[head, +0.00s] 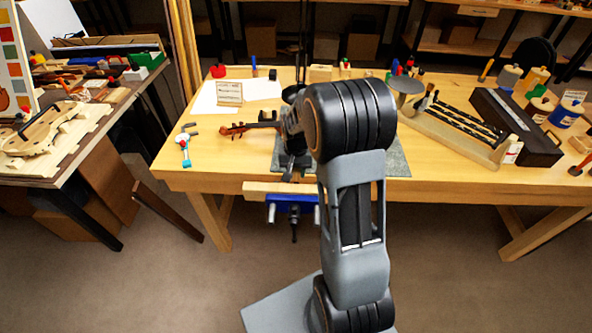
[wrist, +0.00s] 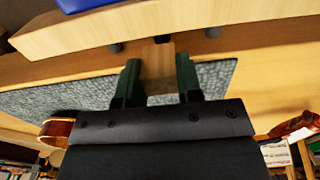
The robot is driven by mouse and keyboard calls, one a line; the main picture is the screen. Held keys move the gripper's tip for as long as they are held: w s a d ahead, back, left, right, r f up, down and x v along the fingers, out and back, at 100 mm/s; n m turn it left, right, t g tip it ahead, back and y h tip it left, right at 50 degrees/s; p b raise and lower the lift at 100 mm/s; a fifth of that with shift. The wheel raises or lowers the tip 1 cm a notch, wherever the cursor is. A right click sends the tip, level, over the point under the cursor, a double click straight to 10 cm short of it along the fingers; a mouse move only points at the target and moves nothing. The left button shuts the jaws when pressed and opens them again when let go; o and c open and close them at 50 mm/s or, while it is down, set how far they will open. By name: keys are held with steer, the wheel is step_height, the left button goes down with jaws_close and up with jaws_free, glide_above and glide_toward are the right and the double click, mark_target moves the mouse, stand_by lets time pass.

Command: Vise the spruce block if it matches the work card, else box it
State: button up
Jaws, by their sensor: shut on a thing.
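In the wrist view my gripper (wrist: 158,78) points down at the bench's front edge. In the head view my gripper (head: 290,168) is over the vise, and the block cannot be made out. The work card (head: 229,92) stands at the back left; its writing is unreadable.
A violin (head: 245,128) lies left of my gripper. A grey mat (head: 397,160) lies under my arm. A long dark case (head: 517,128), a wooden rack (head: 455,132) and several jars stand at the right.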

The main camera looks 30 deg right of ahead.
steer(key=shift+f+b, duration=0.85)
steer(key=shift+f, duration=0.4)
stand_by(0.3)
steer(key=o, duration=1)
steer(key=shift+o, duration=0.2)
step_height(320, 180, up, 14)
steer(key=p, duration=0.1)
steer(key=s+a+r+n+t+p, duration=0.1)
steer(key=s+a+r+n+p, duration=0.1)
steer(key=s, duration=0.6)
steer(key=s+a+r+n+t+p, duration=0.2)
steer(key=s+a+r+n+p, duration=0.1)
steer(key=s+a, duration=0.4)
step_height(320, 180, up, 2)
steer(key=shift+s+a+r+n+t+p, duration=0.15)
steer(key=shift+s+a+n+t+p, duration=0.15)
steer(key=shift+s+n, duration=0.2)
